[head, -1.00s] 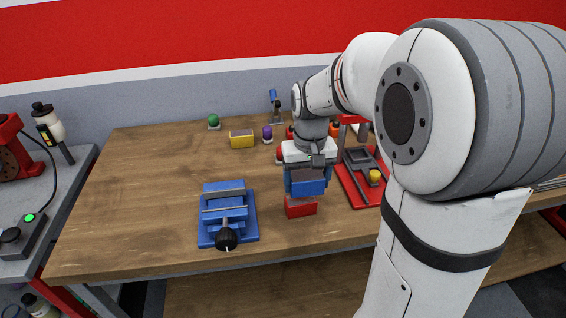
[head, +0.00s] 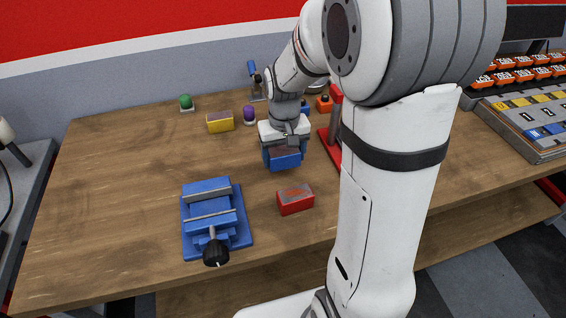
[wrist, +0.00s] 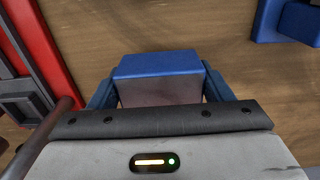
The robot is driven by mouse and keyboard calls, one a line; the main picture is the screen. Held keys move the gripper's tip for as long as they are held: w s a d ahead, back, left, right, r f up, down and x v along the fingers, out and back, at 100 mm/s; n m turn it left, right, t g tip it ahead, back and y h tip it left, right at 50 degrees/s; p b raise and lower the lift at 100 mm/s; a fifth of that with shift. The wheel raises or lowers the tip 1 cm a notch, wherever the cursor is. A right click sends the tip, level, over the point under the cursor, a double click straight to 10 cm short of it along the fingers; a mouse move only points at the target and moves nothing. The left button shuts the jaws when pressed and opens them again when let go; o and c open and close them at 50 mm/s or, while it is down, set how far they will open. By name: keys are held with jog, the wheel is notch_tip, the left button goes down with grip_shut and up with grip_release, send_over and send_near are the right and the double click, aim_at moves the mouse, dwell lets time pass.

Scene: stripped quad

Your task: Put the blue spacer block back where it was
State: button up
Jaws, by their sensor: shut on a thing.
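The blue spacer block (head: 287,162) is in my gripper (head: 283,152), over the middle of the wooden bench in the head view. In the wrist view the block (wrist: 160,65) sits between the two blue fingers of the gripper (wrist: 160,92), with its blue end facing away and a greyish brown face towards the camera. My gripper is shut on it. The gripper hides part of the block, and I cannot tell how high it is above the bench.
A red block (head: 295,199) lies in front of the gripper. A blue vise (head: 212,218) stands front left, a yellow block (head: 220,122) and purple piece (head: 249,116) behind left. A red fixture (head: 335,110) stands close on the right, partly hidden by my arm. Bare bench (head: 110,180) lies left.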

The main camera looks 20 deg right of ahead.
aim_at(285, 164)
jog(key=shift+f, duration=1.65)
jog(key=shift+f, duration=0.1)
jog(key=o, duration=1.3)
